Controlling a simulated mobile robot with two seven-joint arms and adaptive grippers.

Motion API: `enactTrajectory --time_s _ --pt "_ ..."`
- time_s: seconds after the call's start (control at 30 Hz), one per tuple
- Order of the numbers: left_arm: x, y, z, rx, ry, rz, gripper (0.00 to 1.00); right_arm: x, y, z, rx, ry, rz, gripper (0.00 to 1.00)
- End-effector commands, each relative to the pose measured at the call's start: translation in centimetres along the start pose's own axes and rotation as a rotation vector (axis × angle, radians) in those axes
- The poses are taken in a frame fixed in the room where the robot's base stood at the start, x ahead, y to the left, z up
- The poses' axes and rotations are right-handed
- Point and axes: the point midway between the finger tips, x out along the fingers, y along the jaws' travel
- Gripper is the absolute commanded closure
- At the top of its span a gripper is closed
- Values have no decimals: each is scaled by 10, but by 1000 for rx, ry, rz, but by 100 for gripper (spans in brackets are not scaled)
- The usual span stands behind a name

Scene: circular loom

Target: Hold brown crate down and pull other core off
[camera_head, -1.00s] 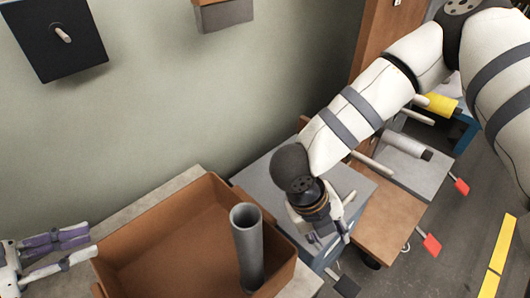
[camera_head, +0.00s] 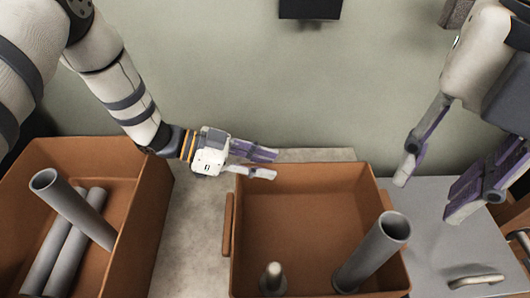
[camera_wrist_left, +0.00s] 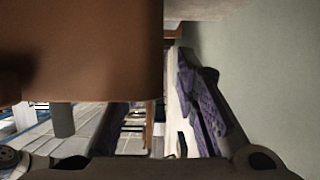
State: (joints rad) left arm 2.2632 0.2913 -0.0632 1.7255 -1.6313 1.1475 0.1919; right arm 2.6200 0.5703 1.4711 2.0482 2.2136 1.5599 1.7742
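The brown crate (camera_head: 300,180) stands at the centre of the head view. Inside it a grey tube-shaped core (camera_head: 374,250) leans at the right, and a short bare peg (camera_head: 273,279) stands at the left. My left gripper (camera_head: 275,164) is at the crate's back left corner. Its fingers look apart, one behind the back rim and one in front; contact is unclear. In the left wrist view, a brown wall (camera_wrist_left: 80,50) fills the upper left, beside one purple finger. My right gripper (camera_head: 440,175) is open and empty, right of the crate.
A second brown crate (camera_head: 150,190) at the left holds several grey tubes (camera_head: 75,210). A pale strip of counter (camera_head: 195,230) lies between the crates. A grey surface with a handle (camera_head: 440,230) is at the right. The green wall (camera_head: 330,90) rises behind.

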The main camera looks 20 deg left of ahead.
Motion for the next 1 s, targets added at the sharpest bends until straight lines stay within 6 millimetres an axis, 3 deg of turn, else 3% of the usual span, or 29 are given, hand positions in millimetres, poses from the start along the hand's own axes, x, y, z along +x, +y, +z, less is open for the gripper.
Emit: enactTrajectory --time_s 0.1,0.33,0.37,0.47,0.5,1.0 --pt "10 0 0 -1 -1 -1 72 0 0 0 0 0 0 67" --pt "12 0 0 0 0 -1 72 0 0 0 0 0 0 67" --pt "12 0 0 0 0 -1 75 0 0 0 0 0 0 67" --pt "12 0 0 0 0 -1 97 0 0 0 0 0 0 67" --pt "12 0 0 0 0 -1 100 0 0 0 0 0 0 67" --pt "11 0 0 0 0 -1 100 0 0 0 0 0 0 67"
